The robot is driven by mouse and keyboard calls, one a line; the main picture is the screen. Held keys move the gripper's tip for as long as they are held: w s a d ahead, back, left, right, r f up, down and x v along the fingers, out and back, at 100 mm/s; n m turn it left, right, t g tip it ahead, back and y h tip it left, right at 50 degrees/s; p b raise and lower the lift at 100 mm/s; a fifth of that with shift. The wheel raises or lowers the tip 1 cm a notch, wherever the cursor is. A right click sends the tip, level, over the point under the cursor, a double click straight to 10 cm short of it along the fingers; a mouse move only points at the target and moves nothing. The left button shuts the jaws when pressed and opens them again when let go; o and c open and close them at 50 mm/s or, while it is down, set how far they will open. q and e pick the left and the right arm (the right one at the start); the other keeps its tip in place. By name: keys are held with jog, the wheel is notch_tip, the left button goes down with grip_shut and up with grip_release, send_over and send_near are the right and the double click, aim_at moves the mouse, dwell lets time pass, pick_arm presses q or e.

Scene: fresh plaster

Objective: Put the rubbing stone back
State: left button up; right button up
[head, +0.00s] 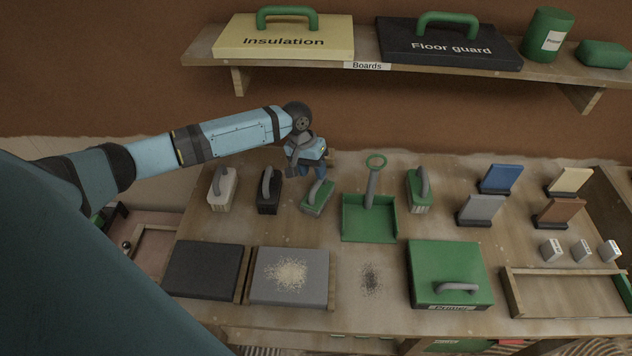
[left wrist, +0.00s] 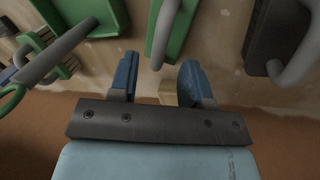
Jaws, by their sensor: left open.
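Several handled blocks stand in a row on the wooden bench; no label shows which one is the rubbing stone. They are a pale block (head: 222,196), a black block (head: 267,199) and a green-topped block with a grey handle (head: 317,202), which sits at an angle. A green brush-like block (head: 419,198) stands further right. My left gripper (head: 308,170) is open and empty above the back end of the green-topped block. In the left wrist view, that block's grey handle (left wrist: 162,30) lies ahead of the open fingers (left wrist: 160,80), apart from them. My right gripper is out of view.
A green dustpan (head: 368,220) stands just right. In front are a dark mat (head: 203,268), a grey board (head: 290,290) with pale crumbs, dark dust (head: 371,278) and a green lidded box (head: 450,265). A shelf (head: 200,50) overhangs behind. A wooden tray (head: 515,292) is at right.

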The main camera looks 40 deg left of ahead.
pick_arm(q)
jog(key=v, duration=0.6)
jog(key=shift+d, duration=0.15)
